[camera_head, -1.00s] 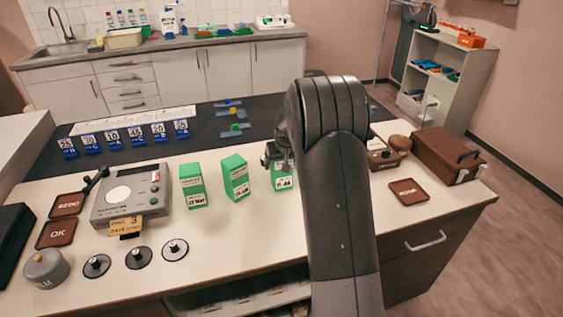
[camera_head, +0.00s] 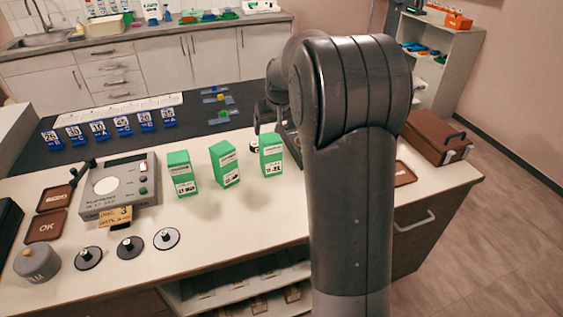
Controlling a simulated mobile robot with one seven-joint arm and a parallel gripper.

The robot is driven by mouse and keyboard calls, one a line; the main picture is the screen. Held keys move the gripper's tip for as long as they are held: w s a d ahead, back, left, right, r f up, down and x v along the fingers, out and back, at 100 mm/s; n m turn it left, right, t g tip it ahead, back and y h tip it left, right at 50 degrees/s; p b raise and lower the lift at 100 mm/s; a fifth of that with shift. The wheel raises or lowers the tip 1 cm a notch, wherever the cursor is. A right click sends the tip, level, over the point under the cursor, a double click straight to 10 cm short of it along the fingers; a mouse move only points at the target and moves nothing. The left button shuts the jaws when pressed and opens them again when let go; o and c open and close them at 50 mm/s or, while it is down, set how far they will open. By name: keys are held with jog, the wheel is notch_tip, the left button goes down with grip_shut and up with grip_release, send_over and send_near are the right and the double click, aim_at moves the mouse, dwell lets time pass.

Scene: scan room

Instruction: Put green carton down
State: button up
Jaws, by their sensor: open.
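Three green cartons with white labels stand upright in a row on the light counter: the left one (camera_head: 181,173), the middle one (camera_head: 225,164) and the right one (camera_head: 271,155). My gripper (camera_head: 266,118) is open, just above and behind the top of the right carton in the picture. It is partly hidden by my own arm. The right carton stands on the counter; whether a finger still touches it I cannot tell.
A grey device (camera_head: 118,187) with a round plate stands left of the cartons. Blue numbered tags (camera_head: 99,130) stand on the dark mat behind. A brown box (camera_head: 436,137) is at the right. The counter before the cartons is clear.

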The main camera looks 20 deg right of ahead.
jog(key=s+a+r, duration=0.3)
jog(key=s+r, duration=0.2)
jog(key=s, duration=0.5)
jog(key=s+a+r, duration=0.3)
jog(key=s+r, duration=0.1)
jog(key=s, duration=0.6)
jog(key=s+a+f, duration=0.1)
jog(key=s, duration=0.7)
jog(key=s+a+f+t, duration=0.1)
jog(key=s, duration=0.8)
jog(key=shift+s+a+f, duration=0.2)
jog(key=shift+a+f, duration=0.05)
jog(key=shift+a, duration=0.05)
